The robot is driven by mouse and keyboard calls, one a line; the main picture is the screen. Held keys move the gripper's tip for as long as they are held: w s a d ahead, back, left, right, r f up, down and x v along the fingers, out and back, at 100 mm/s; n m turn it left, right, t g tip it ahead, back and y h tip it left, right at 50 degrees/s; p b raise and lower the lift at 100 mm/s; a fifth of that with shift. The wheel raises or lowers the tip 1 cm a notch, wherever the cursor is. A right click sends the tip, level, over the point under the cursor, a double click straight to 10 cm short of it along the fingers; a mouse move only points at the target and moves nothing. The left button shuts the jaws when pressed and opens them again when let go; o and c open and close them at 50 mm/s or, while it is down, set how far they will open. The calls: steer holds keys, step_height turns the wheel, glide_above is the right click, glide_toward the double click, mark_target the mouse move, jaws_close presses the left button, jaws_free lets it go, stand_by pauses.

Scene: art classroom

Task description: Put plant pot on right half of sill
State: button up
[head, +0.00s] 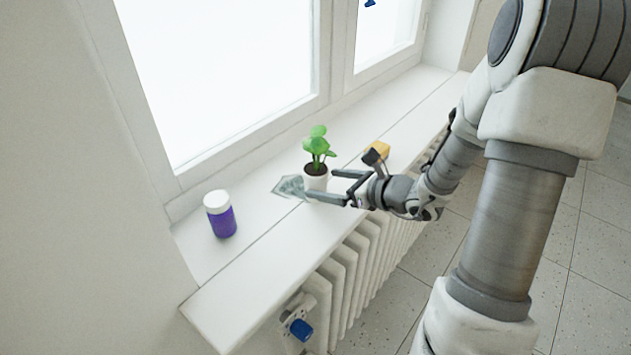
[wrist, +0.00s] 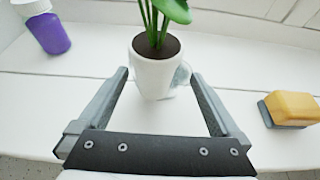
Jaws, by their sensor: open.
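The plant pot (head: 316,181) is a small white pot with dark soil and a green leafy plant (head: 318,145). It stands upright on the white window sill (head: 262,259), near the middle of its visible length. My gripper (head: 322,185) is open and low over the sill, its fingers pointing at the pot. In the wrist view the white pot (wrist: 157,75) is centred at the far end of the gap between my fingertips (wrist: 158,78). I cannot tell whether either finger touches it.
A purple jar with a white lid (head: 220,214) stands on the sill at left. A yellow sponge-like block (wrist: 291,107) lies right of my gripper. A greyish flat patch (head: 290,187) lies beside the pot. The window is behind; a radiator (head: 345,265) is below.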

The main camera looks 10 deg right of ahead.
mark_target(306, 183)
steer(key=shift+x, duration=0.9)
steer(key=shift+s+a+f+x, duration=0.1)
steer(key=shift+x, duration=0.75)
steer(key=shift+s+a+f+x, duration=0.1)
steer(key=shift+x, duration=0.8)
steer(key=shift+s+a+f+x, duration=0.1)
steer(key=shift+x, duration=0.75)
steer(key=shift+r, duration=0.1)
jaws_close()
